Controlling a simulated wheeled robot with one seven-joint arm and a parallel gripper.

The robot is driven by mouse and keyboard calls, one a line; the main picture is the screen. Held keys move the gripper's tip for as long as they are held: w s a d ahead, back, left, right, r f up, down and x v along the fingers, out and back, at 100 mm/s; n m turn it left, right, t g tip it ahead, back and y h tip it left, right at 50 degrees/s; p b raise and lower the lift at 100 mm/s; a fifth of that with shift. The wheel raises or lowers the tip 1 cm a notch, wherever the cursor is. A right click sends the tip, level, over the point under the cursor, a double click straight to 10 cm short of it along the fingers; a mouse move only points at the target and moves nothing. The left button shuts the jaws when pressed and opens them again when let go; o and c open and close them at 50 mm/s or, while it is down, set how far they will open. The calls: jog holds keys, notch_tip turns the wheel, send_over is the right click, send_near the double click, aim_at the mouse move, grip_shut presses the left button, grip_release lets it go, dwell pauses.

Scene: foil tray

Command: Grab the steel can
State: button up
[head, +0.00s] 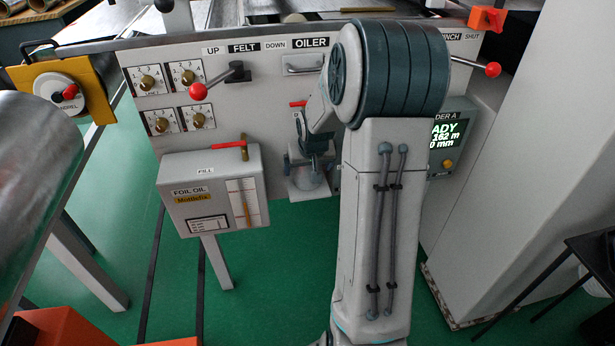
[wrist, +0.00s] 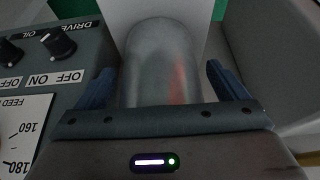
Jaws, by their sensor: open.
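The steel can (wrist: 160,60) is a plain grey metal cylinder with a faint red reflection. In the wrist view it stands between the two dark blue fingers of my gripper (wrist: 163,88), which are open with one finger on each side. A narrow gap shows at each side of the can. In the head view my gripper (head: 315,150) is low at the machine front, partly hidden by my arm. The can (head: 307,179) shows just below it, small and partly covered.
A grey panel with knobs (wrist: 58,42) is close on the left of the gripper in the wrist view. In the head view, the foil oil box (head: 212,190) with a red handle stands to the left. A display box (head: 449,135) is on the right.

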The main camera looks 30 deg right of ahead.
jog(key=shift+w+d+f, duration=0.1)
jog(key=shift+w+f, duration=0.2)
jog(key=shift+f, duration=0.35)
jog(key=shift+r, duration=0.1)
jog(key=c, duration=1.3)
jog(key=shift+c, duration=0.5)
jog(key=shift+r, duration=0.1)
